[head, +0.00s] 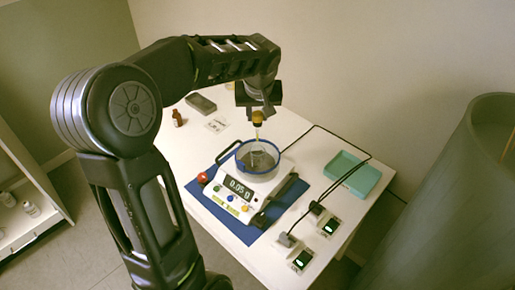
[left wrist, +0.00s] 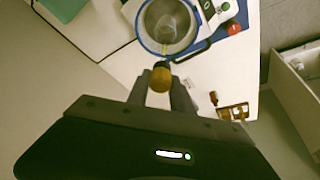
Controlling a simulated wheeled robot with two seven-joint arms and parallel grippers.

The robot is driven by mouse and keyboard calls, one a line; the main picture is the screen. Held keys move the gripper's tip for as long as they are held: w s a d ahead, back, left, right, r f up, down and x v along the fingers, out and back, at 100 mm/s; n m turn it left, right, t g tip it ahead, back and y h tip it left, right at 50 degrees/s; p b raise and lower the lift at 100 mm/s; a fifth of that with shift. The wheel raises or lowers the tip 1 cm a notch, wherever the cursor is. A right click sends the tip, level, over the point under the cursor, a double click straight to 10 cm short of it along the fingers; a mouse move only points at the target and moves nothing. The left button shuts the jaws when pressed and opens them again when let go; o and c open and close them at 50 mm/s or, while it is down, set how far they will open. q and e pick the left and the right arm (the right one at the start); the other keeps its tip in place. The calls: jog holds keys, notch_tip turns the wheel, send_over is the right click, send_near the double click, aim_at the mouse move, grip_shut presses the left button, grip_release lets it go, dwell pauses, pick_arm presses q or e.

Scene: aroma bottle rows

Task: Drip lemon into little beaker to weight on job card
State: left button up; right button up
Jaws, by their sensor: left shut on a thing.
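My left gripper (head: 257,113) is shut on an amber-topped dropper (head: 257,120), which also shows between the fingers in the left wrist view (left wrist: 161,77). The dropper's thin yellowish tip points down over a blue-rimmed round dish (head: 274,173) on the white scale (head: 225,198). A small clear beaker (left wrist: 168,28) stands inside the dish. The scale's display (head: 238,189) seems to read 0.050. Whether a drop hangs from the tip is too small to tell. A small white card (head: 215,125) lies at the back left; its writing is unreadable. My right gripper is not in view.
The scale stands on a blue mat (head: 205,195). A teal tray (head: 352,176) and two small devices with green displays (head: 302,260) are at the right. Black cables cross the table.

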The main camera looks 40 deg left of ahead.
pick_arm(q)
jog(key=shift+r+p, duration=0.5)
jog(key=shift+r, duration=0.75)
dwell(2.2)
jog(key=shift+f+b, duration=2)
jog(key=shift+f, duration=0.05)
jog(key=shift+o, duration=1)
grip_shut()
